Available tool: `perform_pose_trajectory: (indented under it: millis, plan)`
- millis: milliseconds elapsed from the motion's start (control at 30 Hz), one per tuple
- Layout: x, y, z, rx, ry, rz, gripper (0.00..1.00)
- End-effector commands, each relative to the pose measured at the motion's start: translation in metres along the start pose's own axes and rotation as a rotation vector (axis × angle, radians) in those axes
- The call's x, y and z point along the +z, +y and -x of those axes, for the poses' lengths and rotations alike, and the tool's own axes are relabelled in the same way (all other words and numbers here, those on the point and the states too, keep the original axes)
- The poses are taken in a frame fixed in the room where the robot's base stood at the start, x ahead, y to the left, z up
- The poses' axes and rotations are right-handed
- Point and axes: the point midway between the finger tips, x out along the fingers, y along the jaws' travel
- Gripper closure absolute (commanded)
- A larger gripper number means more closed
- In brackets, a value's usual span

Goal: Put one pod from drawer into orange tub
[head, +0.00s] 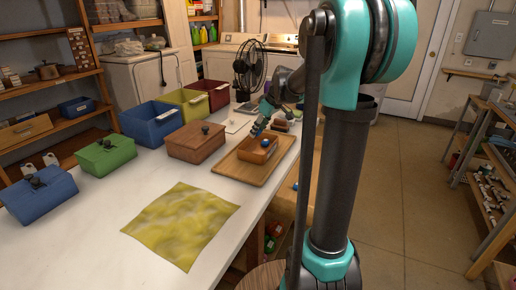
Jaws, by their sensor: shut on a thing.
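The orange tub (258,156) is an open, orange-brown box on a wooden tray (237,170) on the white table. A round blue pod (265,143) shows at the tub's opening. My gripper (256,132) points down at the tub's back left rim, close to the pod. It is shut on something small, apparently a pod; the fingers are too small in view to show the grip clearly. A wooden drawer (283,203) appears beside the table's right edge, mostly hidden by my arm. A small blue thing (296,186) shows there.
Left of the tub stand a brown lidded box (196,146), a green one (106,158) and a blue one (38,197). Open blue (152,128), yellow (188,104) and red (217,94) bins stand behind. A yellow cloth (182,225) lies in front. Floor at right is clear.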

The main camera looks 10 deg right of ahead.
Motion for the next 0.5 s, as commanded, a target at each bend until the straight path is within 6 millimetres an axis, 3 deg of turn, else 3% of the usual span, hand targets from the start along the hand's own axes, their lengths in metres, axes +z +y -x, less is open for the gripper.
perform_pose_trajectory:
  millis: [133,500]
  plan:
    - [0.013,0.000,-0.027,0.000,0.000,0.000,0.82]
    - [0.030,0.000,-0.061,0.000,0.000,0.000,0.82]
